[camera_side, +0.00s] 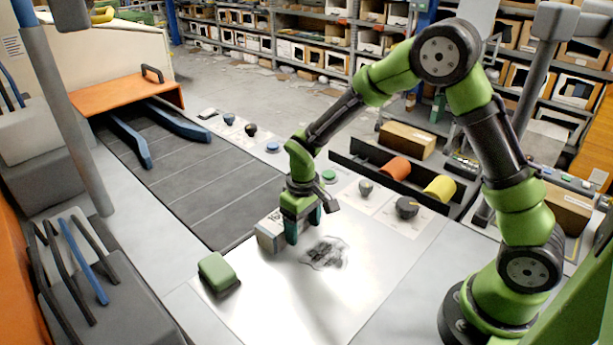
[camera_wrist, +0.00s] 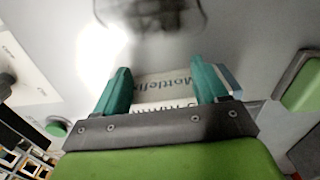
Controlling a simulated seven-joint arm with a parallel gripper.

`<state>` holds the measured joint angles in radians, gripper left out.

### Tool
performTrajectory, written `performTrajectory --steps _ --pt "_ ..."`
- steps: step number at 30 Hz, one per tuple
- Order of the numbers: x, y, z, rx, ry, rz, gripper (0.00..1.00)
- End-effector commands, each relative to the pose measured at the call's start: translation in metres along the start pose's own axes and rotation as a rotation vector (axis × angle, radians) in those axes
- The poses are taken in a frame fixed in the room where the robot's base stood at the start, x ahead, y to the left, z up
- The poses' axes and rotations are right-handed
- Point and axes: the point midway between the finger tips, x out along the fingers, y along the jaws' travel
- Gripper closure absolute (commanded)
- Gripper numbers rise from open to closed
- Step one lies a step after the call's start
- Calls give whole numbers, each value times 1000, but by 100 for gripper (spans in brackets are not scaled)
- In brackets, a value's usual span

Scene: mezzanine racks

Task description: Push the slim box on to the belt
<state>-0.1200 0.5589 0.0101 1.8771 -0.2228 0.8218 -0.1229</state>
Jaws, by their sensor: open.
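The slim box (camera_side: 268,236) is pale with printed lettering and stands on the light work surface close to the near end of the belt (camera_side: 200,175). My gripper (camera_side: 304,232) is open, with its teal fingers pointing down on the side of the box away from the belt. In the wrist view, part of the box's lettered face (camera_wrist: 165,88) shows between the fingers of my gripper (camera_wrist: 163,78), and the gripper body hides the rest. I cannot tell whether the fingers touch the box. The belt is dark with cross lines and bare near the box.
A green-topped block (camera_side: 219,272) stands to the left of the slim box. Blue guide rails (camera_side: 130,138) and an orange hood (camera_side: 125,93) are at the belt's far end. Knobs (camera_side: 407,207) and a dark tray (camera_side: 400,175) with cylinders lie to the right.

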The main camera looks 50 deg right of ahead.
Motion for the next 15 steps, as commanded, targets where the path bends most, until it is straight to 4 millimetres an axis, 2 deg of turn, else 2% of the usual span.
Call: performTrajectory --steps 8,15 --pt "0 0 -1 0 1 0 28" --pt "0 0 -10 -1 2 0 28"
